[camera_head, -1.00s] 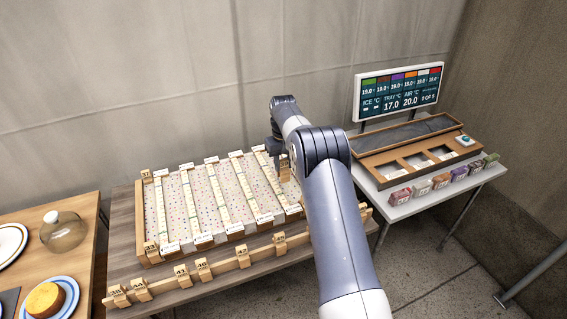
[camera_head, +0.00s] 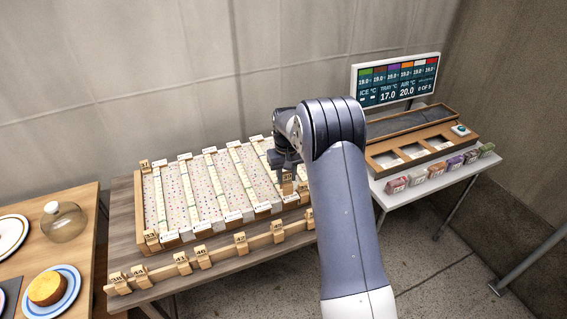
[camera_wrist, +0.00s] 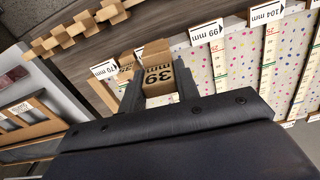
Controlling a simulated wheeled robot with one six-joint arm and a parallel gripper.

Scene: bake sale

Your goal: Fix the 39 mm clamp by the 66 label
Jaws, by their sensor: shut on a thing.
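My gripper (camera_head: 287,164) is shut on a light wooden clamp marked 39 (camera_head: 287,184), over the right part of the tray near its front side. In the wrist view my gripper (camera_wrist: 158,76) has one finger on each side of the 39 mm clamp (camera_wrist: 157,72). The 66 label (camera_wrist: 207,32), upside down there, is on the tray's edge just right of the clamp. A 70 mm label (camera_wrist: 103,69) is left of the clamp. Whether the clamp touches the tray's edge I cannot tell. My arm hides the tray's right end in the head view.
The wooden tray (camera_head: 140,218) holds speckled slabs between scale strips. A front rail (camera_head: 220,251) carries several numbered clamps. A white side table (camera_head: 462,184) with a divided wooden box and a screen (camera_head: 398,82) stands right. A table with plates and a glass jar (camera_head: 64,225) stands left.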

